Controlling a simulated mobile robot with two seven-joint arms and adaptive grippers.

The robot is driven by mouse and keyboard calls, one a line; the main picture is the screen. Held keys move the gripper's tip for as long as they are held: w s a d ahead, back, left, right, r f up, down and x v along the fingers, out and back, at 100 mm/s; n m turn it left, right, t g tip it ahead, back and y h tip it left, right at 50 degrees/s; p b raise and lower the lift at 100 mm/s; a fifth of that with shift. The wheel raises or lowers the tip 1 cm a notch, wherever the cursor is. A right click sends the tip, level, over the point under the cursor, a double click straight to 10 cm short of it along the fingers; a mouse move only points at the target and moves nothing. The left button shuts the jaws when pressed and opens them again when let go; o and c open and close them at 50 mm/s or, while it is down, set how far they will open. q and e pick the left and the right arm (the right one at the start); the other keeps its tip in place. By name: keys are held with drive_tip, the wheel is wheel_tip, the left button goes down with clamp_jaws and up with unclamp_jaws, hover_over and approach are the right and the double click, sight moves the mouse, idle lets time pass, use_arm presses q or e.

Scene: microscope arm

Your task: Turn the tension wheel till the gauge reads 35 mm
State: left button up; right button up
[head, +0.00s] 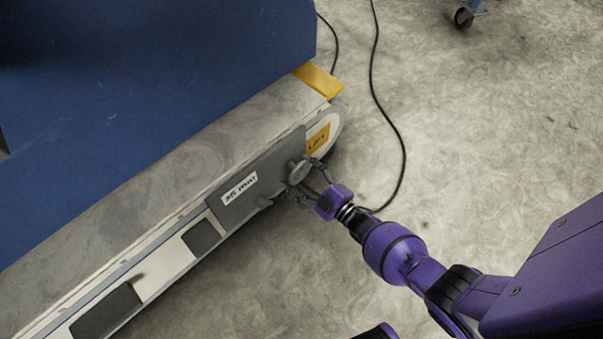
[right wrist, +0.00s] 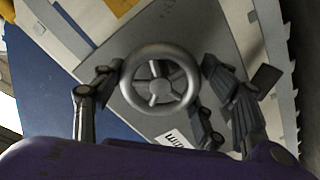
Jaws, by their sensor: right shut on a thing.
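The tension wheel (head: 298,171) is a small grey handwheel on the side plate near the end of the conveyor. In the right wrist view the wheel (right wrist: 160,54) faces me, with a round rim, spokes and a hub. My right gripper (head: 302,178) is at the wheel, its fingers on either side of the rim and shut on it. Those fingers also show left and right of the rim in the right wrist view (right wrist: 162,68). A white label with black marks (head: 239,188) sits left of the wheel; I cannot read a value on it. My left gripper is not in view.
The conveyor's grey belt (head: 150,185) runs from lower left to upper right beside a big blue panel (head: 150,70). A yellow-orange label (head: 318,138) is on the conveyor end. A black cable (head: 385,115) lies on the concrete floor, which is mostly clear to the right.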

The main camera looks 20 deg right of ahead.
drive_tip(key=shift+w+d+n, duration=0.1)
drive_tip(key=shift+d+n, duration=0.1)
drive_tip(key=shift+n, duration=0.6)
drive_tip(key=shift+r, duration=0.1)
drive_tip(key=o, duration=1.2)
drive_tip(key=shift+c, duration=0.2)
drive_tip(key=shift+s, duration=0.45)
drive_tip(key=v, duration=1.1)
